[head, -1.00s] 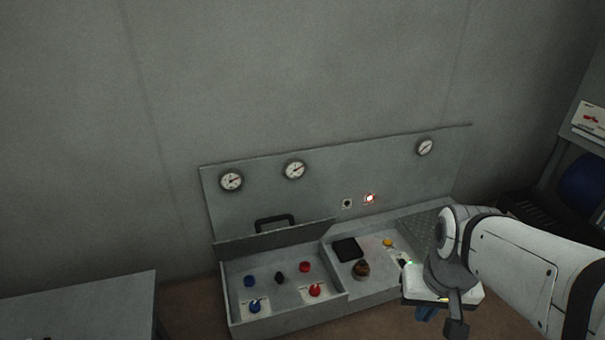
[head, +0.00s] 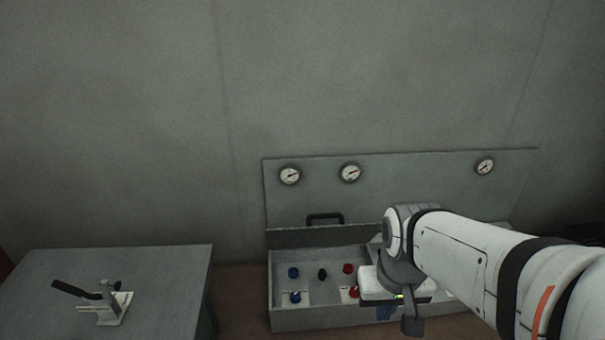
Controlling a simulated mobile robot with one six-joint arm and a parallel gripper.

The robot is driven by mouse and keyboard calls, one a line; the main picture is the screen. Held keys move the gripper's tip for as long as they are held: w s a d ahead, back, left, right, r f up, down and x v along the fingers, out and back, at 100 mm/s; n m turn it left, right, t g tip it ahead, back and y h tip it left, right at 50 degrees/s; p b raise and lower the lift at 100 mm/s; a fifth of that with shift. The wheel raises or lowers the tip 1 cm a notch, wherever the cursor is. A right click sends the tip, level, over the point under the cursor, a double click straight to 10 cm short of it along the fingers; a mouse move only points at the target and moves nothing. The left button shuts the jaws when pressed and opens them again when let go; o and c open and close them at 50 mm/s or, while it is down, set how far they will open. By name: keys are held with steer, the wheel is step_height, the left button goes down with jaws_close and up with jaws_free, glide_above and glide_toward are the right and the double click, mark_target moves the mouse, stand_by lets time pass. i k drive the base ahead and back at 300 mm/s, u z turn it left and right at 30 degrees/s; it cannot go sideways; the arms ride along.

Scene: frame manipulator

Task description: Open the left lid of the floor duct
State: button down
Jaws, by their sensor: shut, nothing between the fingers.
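The floor duct (head: 345,321) is a long grey box on the floor against the back wall. Its left lid (head: 322,237), with a black handle (head: 325,218) at the top, stands raised at the back of the left compartment. That compartment is uncovered and shows blue, black and red knobs. My arm hides most of the duct's right part.
A grey table (head: 165,300) stands at the left with a black-handled clamp device (head: 103,300) on it. A panel with several round gauges (head: 350,173) rises behind the duct. A strip of brown floor (head: 235,290) lies between table and duct.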

mark_target(342, 234)
steer(key=u, duration=0.05)
steer(key=i, duration=1)
steer(key=u, duration=0.05)
